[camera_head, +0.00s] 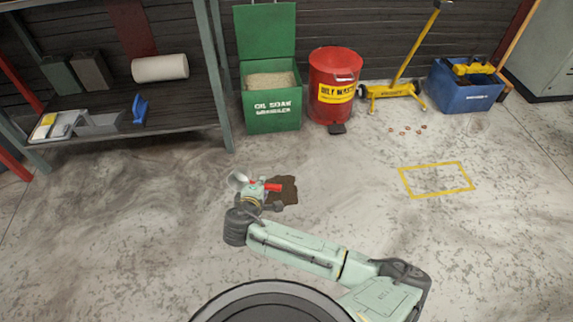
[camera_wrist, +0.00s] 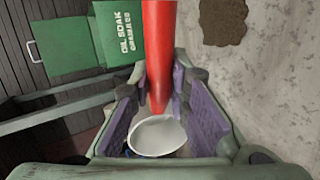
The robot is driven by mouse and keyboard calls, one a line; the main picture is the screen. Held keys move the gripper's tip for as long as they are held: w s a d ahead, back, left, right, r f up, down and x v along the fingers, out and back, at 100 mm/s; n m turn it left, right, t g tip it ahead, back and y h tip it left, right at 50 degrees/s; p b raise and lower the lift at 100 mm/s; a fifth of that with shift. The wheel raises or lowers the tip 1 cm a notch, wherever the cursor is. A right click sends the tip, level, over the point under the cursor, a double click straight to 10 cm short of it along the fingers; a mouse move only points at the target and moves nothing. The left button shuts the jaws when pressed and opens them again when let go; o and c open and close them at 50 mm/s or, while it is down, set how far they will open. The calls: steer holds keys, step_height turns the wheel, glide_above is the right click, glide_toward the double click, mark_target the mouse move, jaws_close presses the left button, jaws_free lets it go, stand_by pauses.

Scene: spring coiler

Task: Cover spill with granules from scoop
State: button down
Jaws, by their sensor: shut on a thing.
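My gripper (camera_head: 258,188) is shut on the red handle of the scoop (camera_head: 273,187), held above the floor close to the spill. The scoop's pale bowl (camera_head: 238,178) sticks out on the left of my gripper. In the wrist view the red handle (camera_wrist: 159,50) runs between the purple finger pads of my gripper (camera_wrist: 160,90), with the whitish bowl (camera_wrist: 157,134) nearer the camera. I cannot tell whether the bowl holds granules. The dark brown spill (camera_head: 289,188) lies on the floor, partly hidden by my gripper and the handle. It also shows in the wrist view (camera_wrist: 224,22), apart from the scoop.
The green oil-soak granule bin (camera_head: 271,113) stands open by the wall, with pale granules (camera_head: 270,79) inside. A red waste bin (camera_head: 333,85), yellow wheeled stand (camera_head: 391,90) and blue crate (camera_head: 464,90) stand right of it. Shelving (camera_head: 120,110) is left. The yellow floor square (camera_head: 436,179) is empty.

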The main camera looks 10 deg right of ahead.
steer(key=shift+w+g+y+p, duration=0.2)
steer(key=shift+g+p, duration=0.4)
steer(key=shift+p, duration=0.75)
steer(key=shift+w+g+y+p, duration=0.15)
steer(key=shift+g+p, duration=0.45)
steer(key=shift+p, duration=0.7)
steer(key=shift+d+f+g+p, duration=0.1)
steer(key=shift+g+p, duration=0.4)
steer(key=shift+p, duration=0.5)
steer(key=f+g+y, duration=0.1)
steer(key=g, duration=0.2)
steer(key=w+f+g+y+p, duration=0.1)
steer(key=g, duration=0.2)
steer(key=w+g+y+p, duration=0.1)
steer(key=g, duration=0.2)
steer(key=shift+d+f+g, duration=0.3)
steer(key=shift+f+g, duration=0.1)
